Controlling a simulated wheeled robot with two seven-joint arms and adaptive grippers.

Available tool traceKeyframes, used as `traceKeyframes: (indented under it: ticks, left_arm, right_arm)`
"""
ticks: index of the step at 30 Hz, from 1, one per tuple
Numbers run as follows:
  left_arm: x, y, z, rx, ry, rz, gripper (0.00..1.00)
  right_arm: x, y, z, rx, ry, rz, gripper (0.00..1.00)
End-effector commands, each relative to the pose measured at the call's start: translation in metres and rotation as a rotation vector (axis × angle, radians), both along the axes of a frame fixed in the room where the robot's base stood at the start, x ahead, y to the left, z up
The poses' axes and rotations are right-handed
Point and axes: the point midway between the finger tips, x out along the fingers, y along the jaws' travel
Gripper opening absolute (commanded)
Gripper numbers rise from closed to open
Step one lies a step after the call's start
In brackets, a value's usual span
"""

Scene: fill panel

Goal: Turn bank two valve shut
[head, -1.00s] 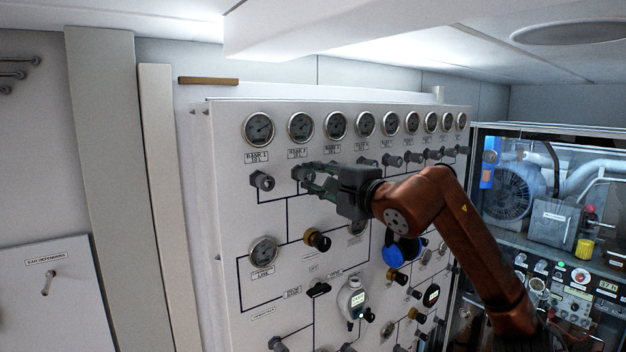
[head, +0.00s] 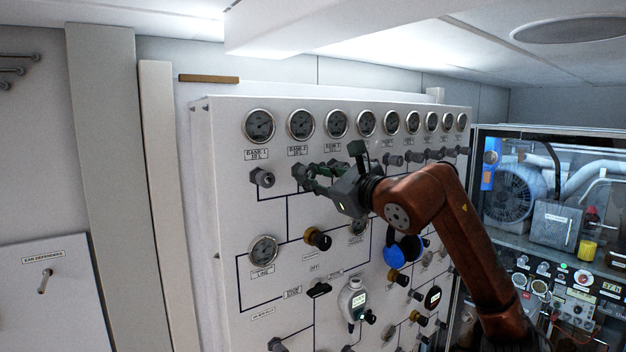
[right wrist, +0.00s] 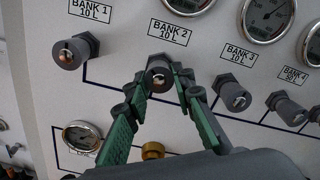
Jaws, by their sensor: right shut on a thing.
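In the head view the valve (head: 299,172) sits below the second gauge from the left and is partly hidden by my fingers. My right gripper (right wrist: 162,85) has its green-padded fingers on either side of this knob and is shut on it. It also shows in the head view (head: 306,178), reaching in from the right. My left gripper is in neither current view.
The bank one valve (right wrist: 72,52) is to the left and the bank three valve (right wrist: 232,94) close to the right of my fingers. A brass knob (head: 317,239) and a line gauge (head: 263,250) sit lower on the white panel (head: 228,200).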

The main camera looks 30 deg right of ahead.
Motion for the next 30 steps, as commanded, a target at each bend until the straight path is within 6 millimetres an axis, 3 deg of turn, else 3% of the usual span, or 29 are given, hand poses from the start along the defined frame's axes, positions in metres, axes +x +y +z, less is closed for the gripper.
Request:
traceKeyframes:
  ticks: [18,30]
  left_arm:
    - [-0.001,0.0,-0.017,0.0,0.001,0.0,0.4]
    - [-0.001,0.0,-0.024,0.0,0.002,0.0,0.4]
  right_arm:
    - [0.0,0.002,-0.002,0.571,0.046,-0.001,0.0]
    - [0.0,0.002,-0.001,0.809,0.063,0.0,0.0]
